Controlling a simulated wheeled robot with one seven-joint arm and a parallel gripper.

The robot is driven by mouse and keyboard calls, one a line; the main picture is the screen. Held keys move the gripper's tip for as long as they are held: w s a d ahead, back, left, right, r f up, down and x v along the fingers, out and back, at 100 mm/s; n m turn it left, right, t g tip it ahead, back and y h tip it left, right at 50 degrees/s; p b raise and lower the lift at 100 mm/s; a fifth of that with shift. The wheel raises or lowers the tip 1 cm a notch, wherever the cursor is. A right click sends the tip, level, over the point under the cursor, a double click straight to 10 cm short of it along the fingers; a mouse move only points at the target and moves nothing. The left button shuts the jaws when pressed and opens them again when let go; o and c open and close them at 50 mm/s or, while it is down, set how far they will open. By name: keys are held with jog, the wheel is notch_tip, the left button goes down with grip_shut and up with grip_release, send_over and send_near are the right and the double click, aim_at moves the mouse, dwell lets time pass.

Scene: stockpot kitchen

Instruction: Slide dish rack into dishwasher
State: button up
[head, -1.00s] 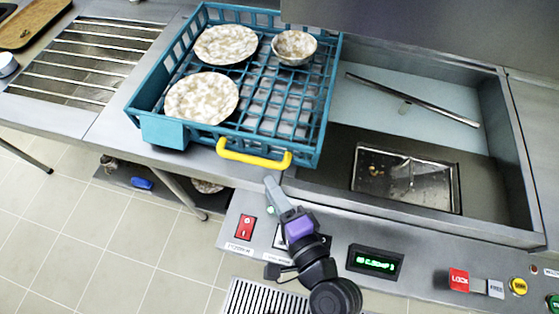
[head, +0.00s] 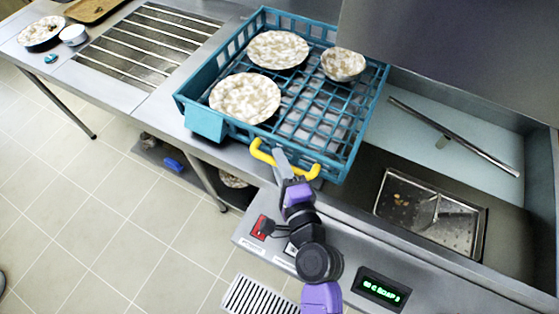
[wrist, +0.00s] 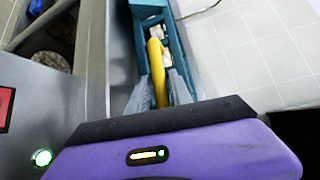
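The blue dish rack (head: 205,122) sits on the steel counter, left of the sink basin, holding two speckled plates (head: 278,50) (head: 245,98) and a speckled bowl (head: 343,63). Its yellow handle (head: 301,172) is on its near side.
Right of the rack is a recessed basin with a metal bar (head: 455,137) and a steel tray (head: 430,213). A control panel with a red switch (head: 260,228) and green display (head: 383,289) is in front. A slatted drainer (head: 150,45) lies left, with tiled floor nearby.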

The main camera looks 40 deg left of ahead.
jog(key=shift+c, duration=0.3)
grip_shut()
dwell(1.1)
